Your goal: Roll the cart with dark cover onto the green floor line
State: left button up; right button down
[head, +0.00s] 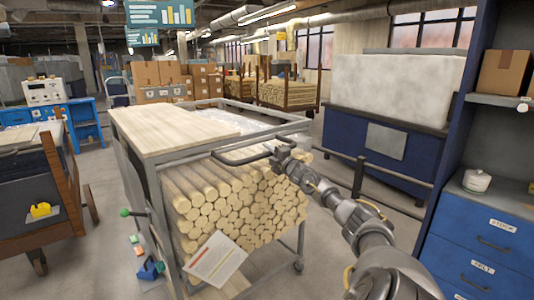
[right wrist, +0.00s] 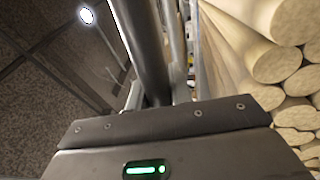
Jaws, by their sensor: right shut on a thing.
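A metal-framed cart (head: 152,190) stands right in front of me, loaded with many pale round wood rods (head: 235,205). A pale board and clear sheeting lie on its top; I see no dark cover on it. My right gripper (head: 283,156) is shut on the dark push handle (head: 240,160) at its near side. In the right wrist view the dark bar (right wrist: 142,50) runs up from the gripper, with rod ends beside it. Another cart (head: 28,195), with dark grey sides and a wooden frame, stands at the left. I see no green floor line. My left gripper is not in view.
A blue machine with a pale top (head: 385,140) and a dark rail (head: 360,178) stand at the right. Blue drawers (head: 485,235) are close at the right edge. Cartons (head: 160,80) and rod racks (head: 290,92) are behind. Bare floor (head: 95,165) lies between the carts.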

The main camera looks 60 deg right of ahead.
jog(key=c, duration=1.6)
grip_release()
jog(key=shift+d+r, duration=0.1)
jog(key=shift+r, duration=0.15)
jog(key=o, duration=0.3)
jog(key=shift+w+f, duration=0.25)
jog(key=shift+o, duration=0.2)
jog(key=shift+s, duration=0.2)
jog(key=shift+s+a+f, duration=0.2)
jog(key=shift+s+f, duration=0.15)
jog(key=shift+s, duration=0.3)
jog(key=v, duration=0.9)
jog(key=shift+r, duration=0.2)
jog(key=shift+s, duration=0.1)
